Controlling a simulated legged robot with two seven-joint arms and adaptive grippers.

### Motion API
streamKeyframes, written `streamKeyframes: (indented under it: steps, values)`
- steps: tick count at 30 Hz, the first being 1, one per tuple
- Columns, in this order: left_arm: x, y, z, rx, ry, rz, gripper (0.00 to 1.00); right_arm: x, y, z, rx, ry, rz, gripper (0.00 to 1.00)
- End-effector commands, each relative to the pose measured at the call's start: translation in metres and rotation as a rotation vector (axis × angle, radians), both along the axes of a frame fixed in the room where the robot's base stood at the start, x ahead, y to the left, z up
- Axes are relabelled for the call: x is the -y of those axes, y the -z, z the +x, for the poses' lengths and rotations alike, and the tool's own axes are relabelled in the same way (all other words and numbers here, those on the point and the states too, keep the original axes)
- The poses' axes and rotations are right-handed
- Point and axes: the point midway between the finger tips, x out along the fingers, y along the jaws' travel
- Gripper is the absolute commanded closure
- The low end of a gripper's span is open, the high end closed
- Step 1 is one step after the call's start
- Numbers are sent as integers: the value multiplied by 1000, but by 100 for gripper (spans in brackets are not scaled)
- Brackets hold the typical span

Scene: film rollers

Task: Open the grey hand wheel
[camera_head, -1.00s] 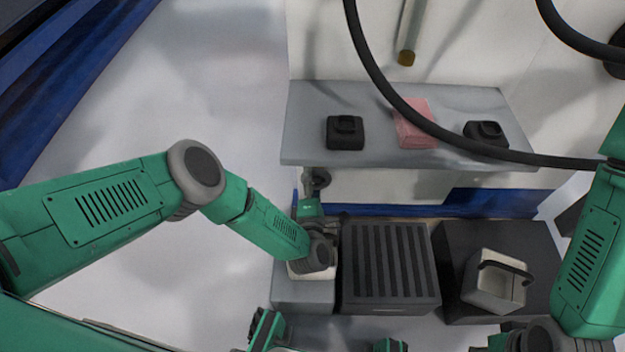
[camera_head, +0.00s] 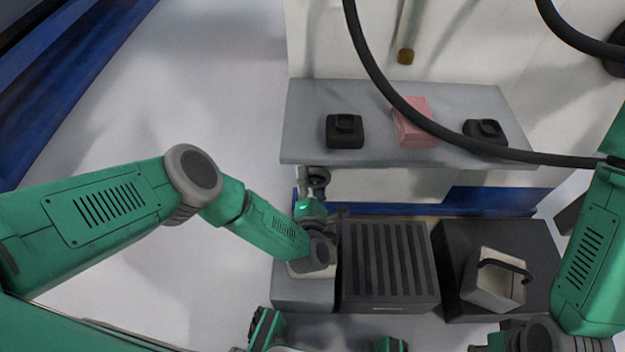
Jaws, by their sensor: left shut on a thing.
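The grey hand wheel (camera_head: 319,177) is a small dark round shape just below the front left edge of the grey shelf, partly hidden by the gripper. My left gripper (camera_head: 313,190) reaches up to it from below, past the left end of the floor units. It is shut on the hand wheel, though the fingertips are small and hard to make out. My right arm comes down along the right edge of the view, and its gripper is not seen.
The grey shelf (camera_head: 250,157) (camera_head: 380,155) holds two black blocks (camera_head: 344,132) (camera_head: 486,131) and a pink block (camera_head: 414,122). Below stand a dark slatted box (camera_head: 388,265) and a pale basket (camera_head: 494,282) with a black handle. A black hose hangs across the front. Open floor lies left.

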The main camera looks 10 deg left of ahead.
Motion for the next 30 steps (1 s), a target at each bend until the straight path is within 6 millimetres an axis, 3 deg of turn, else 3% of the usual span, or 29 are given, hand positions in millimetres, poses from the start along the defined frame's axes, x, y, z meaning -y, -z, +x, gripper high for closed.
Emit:
streamKeyframes:
  steps: [3,4,5,17,30]
  values:
    - [-1,7,-4,-17,2,2,60,0,0,0,0,0,0,74]
    - [-1,7,-4,-17,2,3,20,0,0,0,0,0,0,74]
    - [-1,7,-4,-16,1,3,10,0,0,0,0,0,0,74]
    - [0,-5,-1,-6,1,2,10,0,0,-1,2,0,0,74]
    - [-2,-83,0,8,-5,0,10,0,-2,-2,5,0,0,74]
